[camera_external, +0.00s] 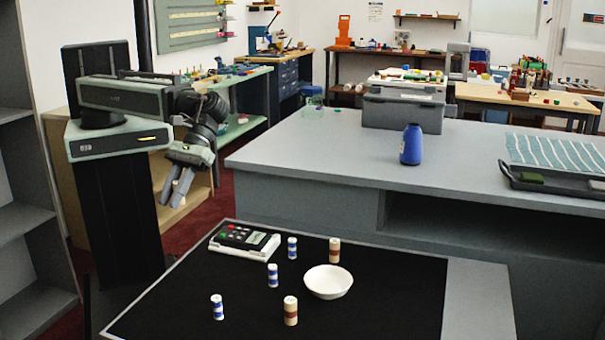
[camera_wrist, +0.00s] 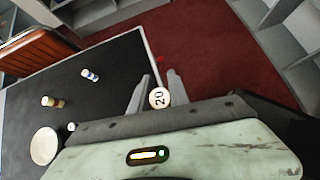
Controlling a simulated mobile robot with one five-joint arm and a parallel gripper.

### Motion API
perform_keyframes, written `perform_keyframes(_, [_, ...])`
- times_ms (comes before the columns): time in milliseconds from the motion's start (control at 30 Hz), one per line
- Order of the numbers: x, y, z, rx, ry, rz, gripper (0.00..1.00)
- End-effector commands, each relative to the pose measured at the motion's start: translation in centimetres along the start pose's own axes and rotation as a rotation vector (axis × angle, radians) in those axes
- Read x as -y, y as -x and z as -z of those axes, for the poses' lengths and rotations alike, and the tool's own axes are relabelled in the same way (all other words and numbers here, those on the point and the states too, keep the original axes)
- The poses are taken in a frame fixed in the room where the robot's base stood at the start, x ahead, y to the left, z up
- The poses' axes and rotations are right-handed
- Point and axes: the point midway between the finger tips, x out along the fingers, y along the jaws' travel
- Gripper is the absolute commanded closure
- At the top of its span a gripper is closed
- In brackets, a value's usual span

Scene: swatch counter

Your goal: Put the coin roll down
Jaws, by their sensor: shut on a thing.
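My gripper (camera_external: 173,198) is raised at the left, beside the black counter mat and clear of it. It is shut on a coin roll, whose round pale end marked "20" (camera_wrist: 158,98) shows between the fingers (camera_wrist: 159,84) in the wrist view. In the external view the held roll is small and mostly hidden by the fingers. Other coin rolls stand upright on the mat (camera_external: 180,285): blue-and-white ones (camera_external: 273,275) and tan-and-white ones (camera_external: 290,311).
A white bowl (camera_external: 328,283) stands among the rolls. A keypad device (camera_external: 244,238) lies at the mat's far left corner. Red floor (camera_wrist: 205,45) shows beyond the mat's edge. A grey counter (camera_external: 320,150) with a blue bottle (camera_external: 411,145) stands behind.

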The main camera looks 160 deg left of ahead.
Motion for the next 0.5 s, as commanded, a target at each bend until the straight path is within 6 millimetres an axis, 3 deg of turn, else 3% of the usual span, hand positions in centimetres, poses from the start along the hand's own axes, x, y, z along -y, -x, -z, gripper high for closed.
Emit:
perform_keyframes(33, [0.0,2.9,-2.9,0.000,0.000,0.000,1.00])
perform_keyframes(100, [0.0,4.5,-4.5,0.000,0.000,0.000,1.00])
perform_keyframes(500, [-0.1,9.9,-9.8,0.000,-0.001,0.001,1.00])
